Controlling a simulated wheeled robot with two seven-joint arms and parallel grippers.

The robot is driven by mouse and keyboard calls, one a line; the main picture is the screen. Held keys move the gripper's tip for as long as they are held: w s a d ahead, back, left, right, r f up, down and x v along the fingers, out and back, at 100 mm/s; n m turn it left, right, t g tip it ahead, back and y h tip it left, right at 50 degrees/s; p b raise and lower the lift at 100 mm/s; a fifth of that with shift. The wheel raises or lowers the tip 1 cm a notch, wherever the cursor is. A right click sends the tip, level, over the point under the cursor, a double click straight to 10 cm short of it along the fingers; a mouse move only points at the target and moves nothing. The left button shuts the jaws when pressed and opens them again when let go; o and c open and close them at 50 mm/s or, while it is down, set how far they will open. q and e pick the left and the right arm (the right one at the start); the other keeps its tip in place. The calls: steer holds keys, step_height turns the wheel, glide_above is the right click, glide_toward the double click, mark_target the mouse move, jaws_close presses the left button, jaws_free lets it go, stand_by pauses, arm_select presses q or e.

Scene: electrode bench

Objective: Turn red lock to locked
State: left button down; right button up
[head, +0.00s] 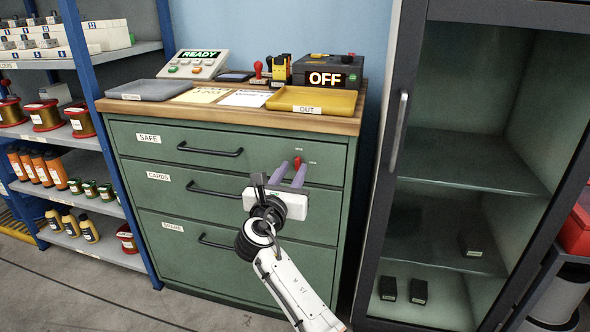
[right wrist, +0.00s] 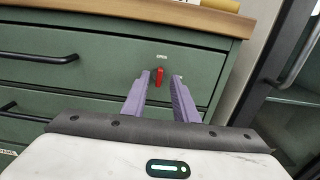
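The red lock (head: 297,162) is a small red knob on the right side of the top drawer, labelled SAFE, of the green cabinet. It also shows in the right wrist view (right wrist: 160,76), upright below a small label. My right gripper (head: 291,168) has its two purple fingers apart, one on each side of the red lock as seen in both views. In the right wrist view the fingertips (right wrist: 161,76) flank the knob with gaps on both sides; I cannot tell how deep they reach. My left gripper is in neither view.
The drawers have black bar handles (head: 210,150). The wooden bench top (head: 235,113) carries a yellow OUT tray (head: 312,100), papers and devices.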

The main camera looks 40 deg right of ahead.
mark_target(297, 163)
steer(key=shift+x, duration=1.15)
steer(key=shift+w+d, duration=0.25)
steer(key=shift+d, duration=0.05)
steer(key=shift+c, duration=0.6)
jaws_close()
